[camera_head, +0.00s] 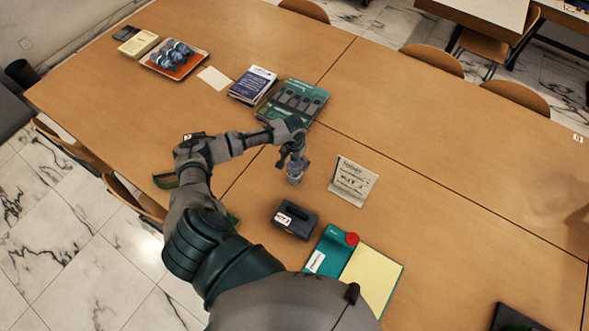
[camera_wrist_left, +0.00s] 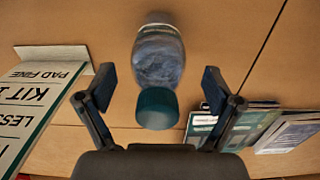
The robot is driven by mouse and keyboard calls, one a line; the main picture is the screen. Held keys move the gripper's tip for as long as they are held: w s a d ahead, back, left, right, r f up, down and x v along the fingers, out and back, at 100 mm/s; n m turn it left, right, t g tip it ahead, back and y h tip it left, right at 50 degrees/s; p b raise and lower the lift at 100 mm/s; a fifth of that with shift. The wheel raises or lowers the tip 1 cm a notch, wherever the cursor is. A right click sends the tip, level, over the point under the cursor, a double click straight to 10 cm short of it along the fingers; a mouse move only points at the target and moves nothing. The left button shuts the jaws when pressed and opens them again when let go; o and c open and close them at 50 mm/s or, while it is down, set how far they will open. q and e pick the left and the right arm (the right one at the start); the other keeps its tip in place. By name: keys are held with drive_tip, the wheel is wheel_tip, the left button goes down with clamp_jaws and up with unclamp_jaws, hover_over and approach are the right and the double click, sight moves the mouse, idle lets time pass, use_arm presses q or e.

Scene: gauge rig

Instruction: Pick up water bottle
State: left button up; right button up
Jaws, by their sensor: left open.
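The water bottle (camera_head: 295,175) stands on the wooden table near the middle of the head view, partly hidden by my left gripper (camera_head: 291,157). In the left wrist view the bottle (camera_wrist_left: 160,58) has a clear bluish body and a dark teal cap pointing toward the gripper. My left gripper (camera_wrist_left: 158,88) is open, with one finger on each side of the bottle in that view. Gaps show between the fingers and the bottle. My right gripper is not in view.
A paper sign (camera_head: 353,181) stands right of the bottle. A dark box (camera_head: 295,220) and a teal-and-yellow folder (camera_head: 371,275) lie nearer. Behind are a green kit (camera_head: 293,102), books (camera_head: 252,85) and an orange tray (camera_head: 189,65) with several bottles. The right tabletop is mostly clear.

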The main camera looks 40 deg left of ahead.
use_arm(q)
drive_tip(key=shift+f, duration=0.45)
drive_tip(key=shift+d+r, duration=0.1)
drive_tip(key=c, duration=1.7)
clamp_jaws()
drive_tip(key=shift+r, duration=0.1)
